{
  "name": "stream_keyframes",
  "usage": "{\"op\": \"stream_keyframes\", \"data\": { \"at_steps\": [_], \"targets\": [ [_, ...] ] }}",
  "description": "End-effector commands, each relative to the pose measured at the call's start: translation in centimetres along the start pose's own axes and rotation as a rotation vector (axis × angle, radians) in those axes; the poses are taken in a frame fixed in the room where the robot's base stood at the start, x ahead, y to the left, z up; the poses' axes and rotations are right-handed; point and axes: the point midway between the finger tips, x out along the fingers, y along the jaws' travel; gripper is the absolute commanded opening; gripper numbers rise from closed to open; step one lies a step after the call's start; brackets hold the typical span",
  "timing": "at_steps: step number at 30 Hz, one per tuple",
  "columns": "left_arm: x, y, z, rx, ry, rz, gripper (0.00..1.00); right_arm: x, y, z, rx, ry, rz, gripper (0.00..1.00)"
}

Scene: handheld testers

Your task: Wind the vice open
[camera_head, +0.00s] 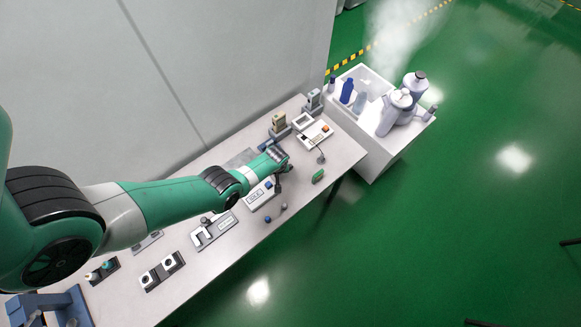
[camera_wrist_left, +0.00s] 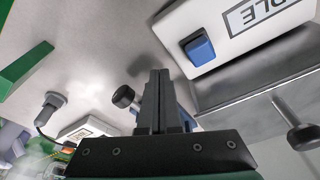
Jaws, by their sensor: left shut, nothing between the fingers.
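My left gripper (camera_head: 281,179) is low over the middle of the bench, with its fingers shut and empty. In the left wrist view the two dark fingers (camera_wrist_left: 160,98) stand together. A blue part (camera_wrist_left: 184,112) shows behind them, mostly hidden, with a dark round knob (camera_wrist_left: 123,96) just left of the fingers. I cannot tell for sure whether these belong to the vice, or whether the fingers touch them. A blue frame (camera_head: 55,305) at the lower left of the head view may also be a vice; it is cut off. My right gripper is not in view.
A white box (camera_head: 259,195) with a blue button (camera_wrist_left: 200,50) is close beside the gripper. A green block (camera_head: 318,176) lies near the bench's front edge. Testers (camera_head: 278,125) stand behind, a white crate (camera_head: 386,142) of bottles at the right. The wall borders the bench.

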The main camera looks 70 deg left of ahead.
Motion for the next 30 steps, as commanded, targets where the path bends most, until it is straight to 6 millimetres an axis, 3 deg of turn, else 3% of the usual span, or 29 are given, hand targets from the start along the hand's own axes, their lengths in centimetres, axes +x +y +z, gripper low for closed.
{"op": "stream_keyframes", "data": {
  "at_steps": [22, 30],
  "targets": [
    [1.6, 0.0, 0.3, 0.0, 0.0, 0.0, 0.0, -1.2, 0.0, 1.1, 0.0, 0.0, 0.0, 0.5],
    [1.1, -0.2, 0.3, 0.0, 0.0, 0.0, 0.0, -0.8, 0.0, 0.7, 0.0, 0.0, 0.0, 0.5]
  ]
}}
